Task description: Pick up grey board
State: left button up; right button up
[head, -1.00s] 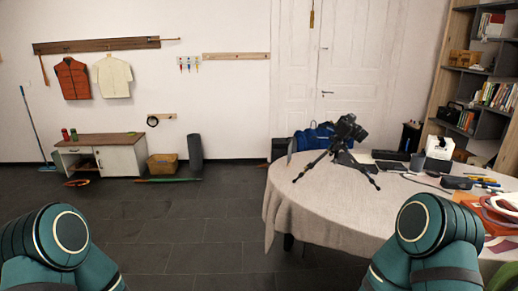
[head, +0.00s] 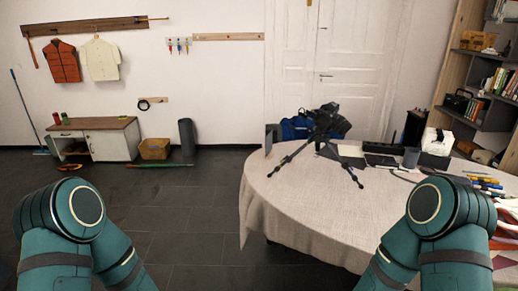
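A thin grey panel (head: 269,139), possibly the grey board, stands upright at the back left edge of the round table (head: 300,209), left of the tripod. It is small and seen nearly edge-on, so I cannot be sure what it is. The black tripod (head: 325,121), with a dark camera-like top, stands on the table with its legs spread. Only the upper parts of my two teal arms show, at the lower left and lower right. Neither gripper is in view.
A blue bag (head: 299,127) shows behind the tripod. Dark devices, a white box (head: 437,141) and pens crowd the table's right side. A bookshelf (head: 482,85) stands at the right. A low cabinet (head: 110,145) stands by the left wall. The dark floor is mostly clear.

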aim_at(269, 138)
jog(key=i+l+z, duration=0.25)
jog(key=j+z, duration=0.1)
jog(key=z, duration=0.3)
jog(key=i+j+z, duration=0.1)
jog(key=z, duration=0.3)
jog(key=j+z, duration=0.1)
jog(key=z, duration=0.35)
jog(key=j+z, duration=0.3)
jog(key=j, duration=0.15)
jog(key=j+z, duration=0.3)
jog(key=j, duration=0.2)
jog(key=j+z, duration=0.15)
jog(key=j, duration=0.35)
jog(key=k+j+z, duration=0.15)
jog(key=j, duration=0.3)
jog(key=k+j, duration=0.1)
jog(key=j, duration=0.4)
jog(key=k+j, duration=0.1)
jog(key=j, duration=0.4)
jog(key=z, duration=0.05)
